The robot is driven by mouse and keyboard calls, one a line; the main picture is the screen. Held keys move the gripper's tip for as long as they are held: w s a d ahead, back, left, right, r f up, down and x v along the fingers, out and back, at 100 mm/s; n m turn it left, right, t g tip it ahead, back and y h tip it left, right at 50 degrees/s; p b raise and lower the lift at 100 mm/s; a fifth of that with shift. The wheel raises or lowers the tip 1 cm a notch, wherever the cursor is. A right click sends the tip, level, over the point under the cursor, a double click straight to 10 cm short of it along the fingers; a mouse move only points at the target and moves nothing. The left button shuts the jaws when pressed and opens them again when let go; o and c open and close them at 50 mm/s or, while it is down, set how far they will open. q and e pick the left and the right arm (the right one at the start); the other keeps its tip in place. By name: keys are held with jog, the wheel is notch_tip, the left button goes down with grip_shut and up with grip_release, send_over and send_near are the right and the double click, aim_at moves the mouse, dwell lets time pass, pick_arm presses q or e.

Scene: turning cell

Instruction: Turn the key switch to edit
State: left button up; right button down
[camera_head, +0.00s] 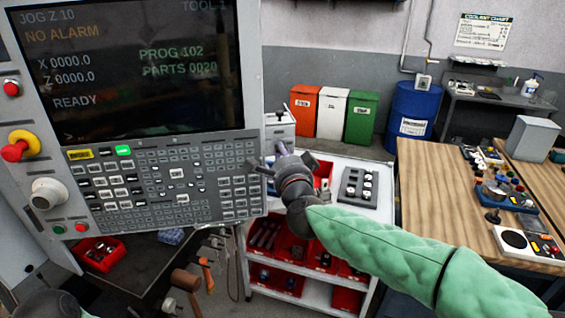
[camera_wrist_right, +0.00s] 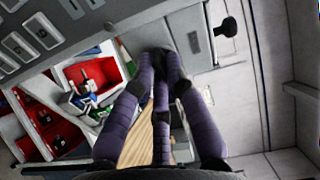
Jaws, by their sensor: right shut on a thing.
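The control panel (camera_head: 160,184) fills the left of the head view, with a lit screen above a keypad. My right gripper (camera_head: 280,148) is just beyond the panel's right edge, in front of a small light grey box (camera_head: 280,129). In the right wrist view, the purple fingers of my right gripper (camera_wrist_right: 160,62) close together at the face of this grey box (camera_wrist_right: 193,38). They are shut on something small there. The fingers hide it, so I cannot make out the key switch or its setting. My left gripper is out of view.
A black knob (camera_wrist_right: 225,27) stands out from the grey box beside the fingers. A white cart (camera_head: 318,272) with red bins stands behind and below my right arm. A wooden bench (camera_head: 440,190) is at the right. Tools hang below the panel.

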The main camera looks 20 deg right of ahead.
jog(key=shift+m+b, duration=0.7)
jog(key=shift+m, duration=0.3)
jog(key=c, duration=1.2)
grip_release()
jog(key=shift+c, duration=0.2)
jog(key=shift+s, duration=0.1)
jog(key=s, duration=1.1)
jog(key=shift+s+a, duration=0.4)
jog(key=shift+a, duration=0.05)
jog(key=shift+f, duration=0.1)
